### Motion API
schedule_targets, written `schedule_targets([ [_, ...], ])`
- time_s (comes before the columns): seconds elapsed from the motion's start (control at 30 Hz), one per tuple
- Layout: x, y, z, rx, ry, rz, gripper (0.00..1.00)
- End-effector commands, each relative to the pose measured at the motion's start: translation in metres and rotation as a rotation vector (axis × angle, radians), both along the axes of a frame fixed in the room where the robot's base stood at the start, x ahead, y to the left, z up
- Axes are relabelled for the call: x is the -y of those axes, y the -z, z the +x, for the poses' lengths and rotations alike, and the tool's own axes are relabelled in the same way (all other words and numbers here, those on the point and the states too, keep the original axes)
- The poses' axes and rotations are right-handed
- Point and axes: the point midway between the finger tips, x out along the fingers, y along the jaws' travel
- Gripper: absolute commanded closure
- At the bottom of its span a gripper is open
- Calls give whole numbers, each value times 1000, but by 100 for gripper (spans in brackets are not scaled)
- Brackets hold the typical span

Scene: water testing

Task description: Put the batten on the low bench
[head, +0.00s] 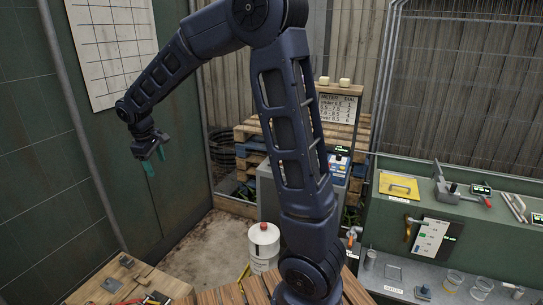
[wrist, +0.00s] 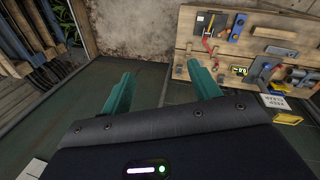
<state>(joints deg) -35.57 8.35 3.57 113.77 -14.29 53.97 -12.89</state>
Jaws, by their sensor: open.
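My gripper (head: 152,166) is at the left of the head view, high and apart from any surface, in front of the green wall. Its two teal fingers also show in the wrist view (wrist: 160,74), spread wide with nothing between them. I cannot pick out the batten for certain in either view. A wooden-topped bench (head: 128,272) with tools on it stands at the lower left of the head view. I cannot tell whether it is the low bench. The wrist view shows a wooden surface with several tools (wrist: 240,58) beyond the right finger.
A white container with a red cap (head: 264,242) stands near the middle. A green counter (head: 450,216) with a yellow folder (head: 398,186) and instruments is at the right; beakers (head: 452,281) stand on a grey shelf below. Stacked pallets (head: 245,133) are behind. Some concrete floor (head: 208,243) is clear.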

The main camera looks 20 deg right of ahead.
Motion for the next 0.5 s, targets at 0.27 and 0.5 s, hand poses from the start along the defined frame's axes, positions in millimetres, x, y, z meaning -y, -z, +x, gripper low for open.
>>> schedule_targets([
  [0.27, 109, -51, -27, 47, 231, 83, 38],
  [0.5, 189, -78, -68, 89, 423, 155, 38],
])
